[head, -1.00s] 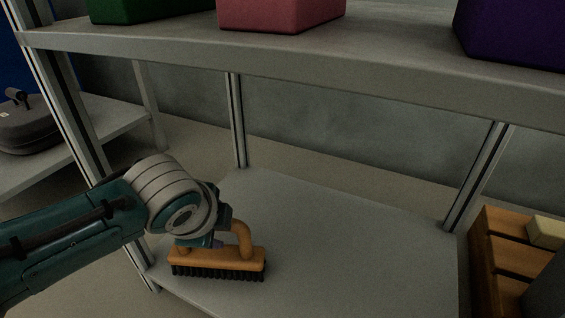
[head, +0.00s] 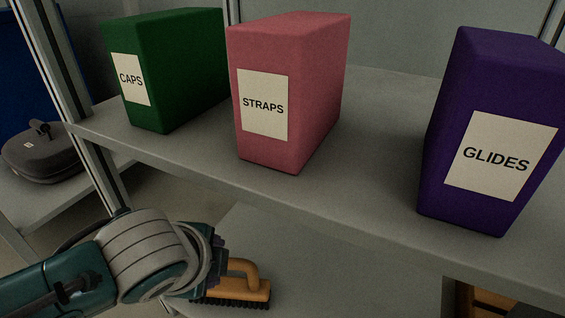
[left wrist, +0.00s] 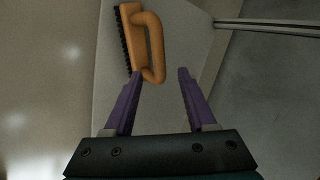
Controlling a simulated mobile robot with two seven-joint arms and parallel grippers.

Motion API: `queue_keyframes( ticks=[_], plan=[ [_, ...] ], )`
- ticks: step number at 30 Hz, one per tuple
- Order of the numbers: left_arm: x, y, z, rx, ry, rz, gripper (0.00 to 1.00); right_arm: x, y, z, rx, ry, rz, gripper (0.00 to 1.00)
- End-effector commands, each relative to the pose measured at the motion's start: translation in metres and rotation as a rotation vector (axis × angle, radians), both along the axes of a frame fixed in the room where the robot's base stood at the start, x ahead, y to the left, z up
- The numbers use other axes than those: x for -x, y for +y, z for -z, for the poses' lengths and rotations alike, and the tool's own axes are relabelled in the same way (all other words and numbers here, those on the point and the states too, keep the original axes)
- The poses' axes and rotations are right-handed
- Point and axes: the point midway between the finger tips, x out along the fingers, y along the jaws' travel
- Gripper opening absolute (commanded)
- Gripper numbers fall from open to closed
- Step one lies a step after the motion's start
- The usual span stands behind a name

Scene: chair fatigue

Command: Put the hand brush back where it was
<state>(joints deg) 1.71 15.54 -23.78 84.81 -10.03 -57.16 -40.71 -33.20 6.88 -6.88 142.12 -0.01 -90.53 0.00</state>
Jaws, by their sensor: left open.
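The hand brush (head: 243,286) has an orange-brown body with a looped handle and black bristles. It rests bristles down on the lower shelf (head: 345,272) in the head view. The left wrist view shows the brush (left wrist: 153,45) just beyond the fingertips. In the head view my left wrist hides part of the brush. My right gripper is in neither view.
The upper shelf (head: 370,145) holds a green CAPS box (head: 185,75), a pink STRAPS box (head: 310,85) and a purple GLIDES box (head: 490,100). Its front edge overhangs the lower shelf. A dark grey case (head: 45,155) sits at the left. The lower shelf is clear right of the brush.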

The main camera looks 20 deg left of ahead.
Motion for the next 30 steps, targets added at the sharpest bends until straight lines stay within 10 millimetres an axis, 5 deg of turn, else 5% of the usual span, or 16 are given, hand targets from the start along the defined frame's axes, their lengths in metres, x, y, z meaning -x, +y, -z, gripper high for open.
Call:
queue_keyframes(
  ticks=[7, 18, 22, 30],
  plan=[
    [0.032, -0.018, -0.017, 0.131, 0.013, -0.140, 0.56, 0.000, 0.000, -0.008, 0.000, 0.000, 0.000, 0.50],
    [0.151, -0.037, -0.094, 0.585, 0.105, -0.847, 0.56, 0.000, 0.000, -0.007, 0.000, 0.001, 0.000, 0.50],
    [0.168, -0.036, -0.107, 0.628, 0.116, -0.946, 0.56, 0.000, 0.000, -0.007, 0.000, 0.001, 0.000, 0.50],
    [0.169, -0.036, -0.110, 0.635, 0.116, -0.960, 0.56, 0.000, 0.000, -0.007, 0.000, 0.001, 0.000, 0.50]
  ],
)
